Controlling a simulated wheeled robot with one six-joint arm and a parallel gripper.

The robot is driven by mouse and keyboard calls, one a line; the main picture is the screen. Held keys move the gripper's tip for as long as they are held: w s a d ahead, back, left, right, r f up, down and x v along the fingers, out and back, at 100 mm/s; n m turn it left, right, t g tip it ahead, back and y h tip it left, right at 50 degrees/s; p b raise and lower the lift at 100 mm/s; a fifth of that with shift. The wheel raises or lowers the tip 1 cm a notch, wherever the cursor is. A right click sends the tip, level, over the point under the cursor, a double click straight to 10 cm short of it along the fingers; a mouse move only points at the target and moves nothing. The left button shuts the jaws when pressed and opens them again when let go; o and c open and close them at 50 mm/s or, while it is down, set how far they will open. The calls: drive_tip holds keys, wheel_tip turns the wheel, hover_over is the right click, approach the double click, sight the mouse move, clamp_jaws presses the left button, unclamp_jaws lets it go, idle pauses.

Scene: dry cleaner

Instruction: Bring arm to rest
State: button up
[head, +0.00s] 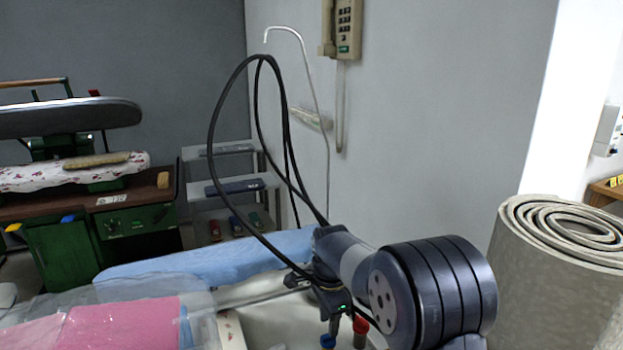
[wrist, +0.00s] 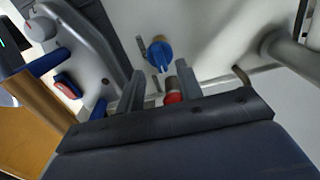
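My arm reaches across the lower right of the head view, with my gripper (head: 338,322) pointing down over a pale surface. In the wrist view my gripper (wrist: 160,88) has its two grey fingers apart, and I see nothing held. A red knob-like part (wrist: 173,92) shows between the fingers, close to the right one; I cannot tell if they touch. A blue knob (wrist: 159,54) lies just beyond. The red part (head: 360,326) and blue part (head: 328,341) also show beside my gripper in the head view.
A blue padded board (head: 200,266) and pink wrapped cloth (head: 115,325) lie left of my arm. A rolled grey carpet (head: 550,270) stands close on the right. Black cables loop above my arm.

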wheel_tip(320, 180, down, 4)
drive_tip(key=shift+r, duration=0.2)
idle(0.3)
